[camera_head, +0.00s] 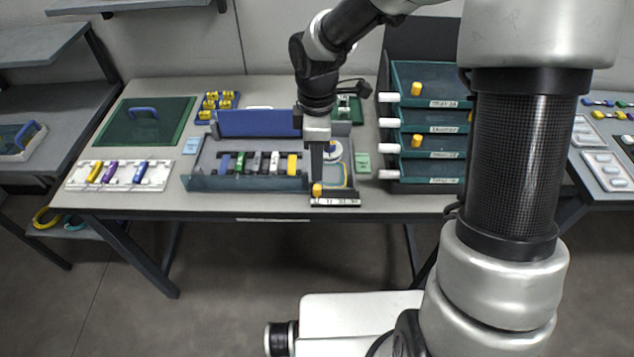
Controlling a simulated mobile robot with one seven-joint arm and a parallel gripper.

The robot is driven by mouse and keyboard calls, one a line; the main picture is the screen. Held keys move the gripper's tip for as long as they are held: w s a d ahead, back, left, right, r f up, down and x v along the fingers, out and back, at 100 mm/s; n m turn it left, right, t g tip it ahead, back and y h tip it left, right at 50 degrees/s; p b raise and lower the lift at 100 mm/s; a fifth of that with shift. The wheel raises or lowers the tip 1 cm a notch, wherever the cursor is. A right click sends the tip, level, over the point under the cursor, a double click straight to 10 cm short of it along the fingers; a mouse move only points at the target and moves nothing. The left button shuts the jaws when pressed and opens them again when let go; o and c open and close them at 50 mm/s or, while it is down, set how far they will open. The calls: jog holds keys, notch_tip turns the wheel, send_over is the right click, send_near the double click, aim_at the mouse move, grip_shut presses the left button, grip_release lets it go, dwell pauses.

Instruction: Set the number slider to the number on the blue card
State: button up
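The number slider is a small scale strip (338,202) at the table's front edge, with dark marks on white too small to read. Its yellow knob (317,189) is at the left end of the strip. My gripper (317,182) points straight down at the knob, its fingertips just above or touching it; I cannot tell which. The fingers look close together from this angle, and whether they grip the knob is unclear. A pale blue card (190,146) lies on the table left of the blue-lidded case; its writing is not readable.
A case (247,184) holding several coloured pieces stands left of my gripper. A pale green card (363,162) lies to the right, beside a green drawer rack (430,126) with white and yellow knobs. A white tray (119,176) and green mat (146,121) are at left.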

aim_at(318, 187)
notch_tip(318, 187, down, 8)
jog(key=shift+r+b, duration=0.15)
jog(key=shift+b, duration=0.45)
grip_shut()
jog(key=shift+d, duration=0.1)
